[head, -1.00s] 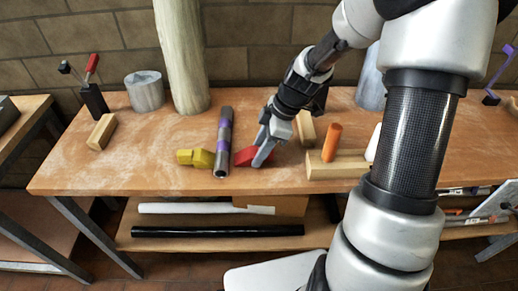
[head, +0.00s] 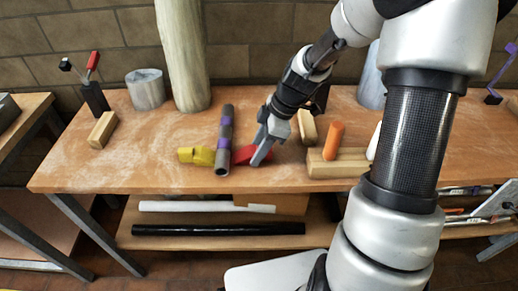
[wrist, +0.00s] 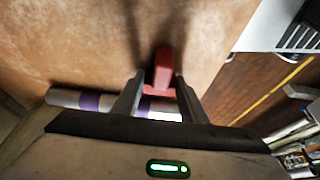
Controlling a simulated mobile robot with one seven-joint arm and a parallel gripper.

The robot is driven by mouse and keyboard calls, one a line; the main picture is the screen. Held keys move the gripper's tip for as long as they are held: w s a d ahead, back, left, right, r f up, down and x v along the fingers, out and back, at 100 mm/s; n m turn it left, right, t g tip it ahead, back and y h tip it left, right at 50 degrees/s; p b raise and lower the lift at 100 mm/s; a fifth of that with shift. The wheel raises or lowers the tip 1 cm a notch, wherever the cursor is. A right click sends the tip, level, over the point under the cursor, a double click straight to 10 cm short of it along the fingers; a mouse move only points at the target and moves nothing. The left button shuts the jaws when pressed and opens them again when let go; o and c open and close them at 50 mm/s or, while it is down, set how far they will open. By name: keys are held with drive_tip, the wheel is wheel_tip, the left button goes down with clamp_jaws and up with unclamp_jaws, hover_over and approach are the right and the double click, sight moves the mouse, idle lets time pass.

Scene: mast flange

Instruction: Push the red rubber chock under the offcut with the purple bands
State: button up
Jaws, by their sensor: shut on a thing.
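The offcut (head: 224,150) is a dark grey tube with purple bands, lying lengthwise on the bench. It also shows in the wrist view (wrist: 90,101), crossing behind my fingers. The red rubber chock (head: 250,154) is just right of the offcut, close against it or touching; I cannot tell which. In the wrist view the chock (wrist: 163,68) sits between my fingertips. My gripper (head: 259,157) is shut on the chock at bench height, and its fingers hide part of it. A yellow chock (head: 203,156) lies against the offcut's left side.
A wooden block (head: 338,165) with an orange peg (head: 333,140) stands right of my gripper, and another wood block (head: 307,126) lies behind it. A pale post (head: 183,60) rises at the back. The bench's front edge (head: 150,189) is close.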

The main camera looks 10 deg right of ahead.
drive_tip(key=shift+w+a, duration=0.15)
drive_tip(key=shift+a, duration=0.55)
drive_tip(key=o, duration=1.2)
drive_tip(key=p+v, duration=0.2)
drive_tip(key=v, duration=1.5)
drive_tip(key=shift+r+p, duration=0.25)
drive_tip(key=shift+p, duration=0.05)
